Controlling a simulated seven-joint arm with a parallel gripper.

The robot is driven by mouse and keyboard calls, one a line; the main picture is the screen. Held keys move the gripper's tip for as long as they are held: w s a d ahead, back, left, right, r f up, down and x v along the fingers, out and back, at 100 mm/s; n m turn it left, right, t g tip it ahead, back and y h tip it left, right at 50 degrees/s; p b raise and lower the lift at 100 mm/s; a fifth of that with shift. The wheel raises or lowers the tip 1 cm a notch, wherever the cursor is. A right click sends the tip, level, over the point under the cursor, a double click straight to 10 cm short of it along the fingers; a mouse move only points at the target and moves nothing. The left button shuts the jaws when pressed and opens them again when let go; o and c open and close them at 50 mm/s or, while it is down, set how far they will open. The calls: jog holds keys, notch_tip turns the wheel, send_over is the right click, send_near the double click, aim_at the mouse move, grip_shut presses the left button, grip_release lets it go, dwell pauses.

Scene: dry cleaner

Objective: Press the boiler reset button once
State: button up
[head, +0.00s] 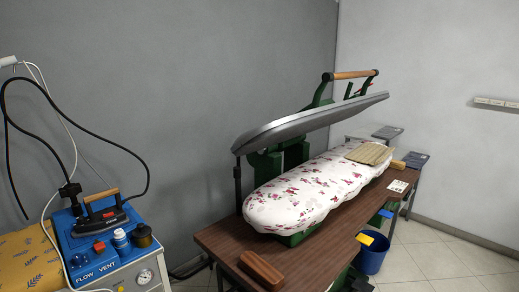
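A blue-topped steam boiler (115,262) with a pale front stands at the lower left, cut off by the bottom edge. Its sloped front edge reads "FLOW VENT". A round gauge (145,276) sits on the front panel. A small red block-like part (99,246) shows on the blue top; I cannot tell whether it is the reset button. Small dark parts beside the gauge are too small to make out, and the lower front panel is out of frame. My gripper is not in view.
An iron (103,216) with a wooden handle, a white bottle (121,239) and a dark olive pot (142,235) stand on the boiler. Cables and hoses loop above it. To the right are a wooden table (215,240), an open press (300,125) and a blue bucket (371,255).

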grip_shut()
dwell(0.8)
